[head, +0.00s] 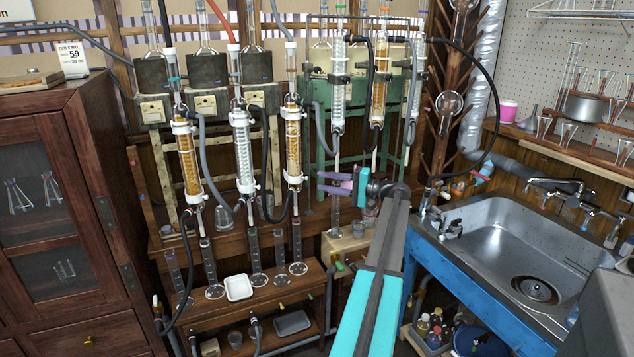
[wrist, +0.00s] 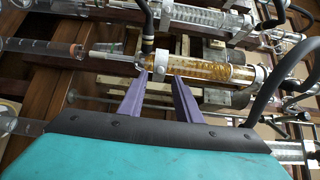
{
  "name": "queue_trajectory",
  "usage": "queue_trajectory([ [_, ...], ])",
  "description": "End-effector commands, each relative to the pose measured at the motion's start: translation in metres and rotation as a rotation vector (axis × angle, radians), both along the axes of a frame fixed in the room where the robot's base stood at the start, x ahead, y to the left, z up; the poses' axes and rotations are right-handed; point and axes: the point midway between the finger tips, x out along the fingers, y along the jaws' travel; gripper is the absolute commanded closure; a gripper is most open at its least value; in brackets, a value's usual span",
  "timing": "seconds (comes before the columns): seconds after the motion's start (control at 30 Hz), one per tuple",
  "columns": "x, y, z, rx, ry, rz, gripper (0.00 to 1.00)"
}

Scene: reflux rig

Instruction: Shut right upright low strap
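The right upright is an amber-filled glass column (head: 293,135), the rightmost of three on the left rack. Its low strap (head: 294,180) is a white band near the column's lower end. In the wrist view the column (wrist: 210,70) lies sideways, with the low strap (wrist: 159,69) near its left end. My gripper (head: 320,181) is just right of the low strap in the head view. In the wrist view its two purple fingers (wrist: 159,78) are spread apart, with the strap between and just beyond their tips. I cannot tell whether the strap is shut or whether a finger touches it.
A high strap (head: 292,103) holds the same column above. A dark hose (head: 265,170) hangs beside its lower end. Measuring cylinders (head: 297,250) and a white tray (head: 238,287) stand on the low shelf below. A green rack (head: 335,92) with more columns stands at the right.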

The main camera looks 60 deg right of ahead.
Motion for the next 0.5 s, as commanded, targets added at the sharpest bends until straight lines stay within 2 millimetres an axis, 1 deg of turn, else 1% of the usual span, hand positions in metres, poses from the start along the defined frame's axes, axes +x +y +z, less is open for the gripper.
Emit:
queue_trajectory([
  [0.03, -0.01, -0.002, 0.0, 0.0, 0.0, -0.003, 0.69],
  [0.3, -0.052, -0.009, 0.0, 0.0, 0.0, -0.001, 0.69],
  [0.5, -0.075, -0.012, 0.0, 0.0, 0.0, 0.001, 0.69],
])
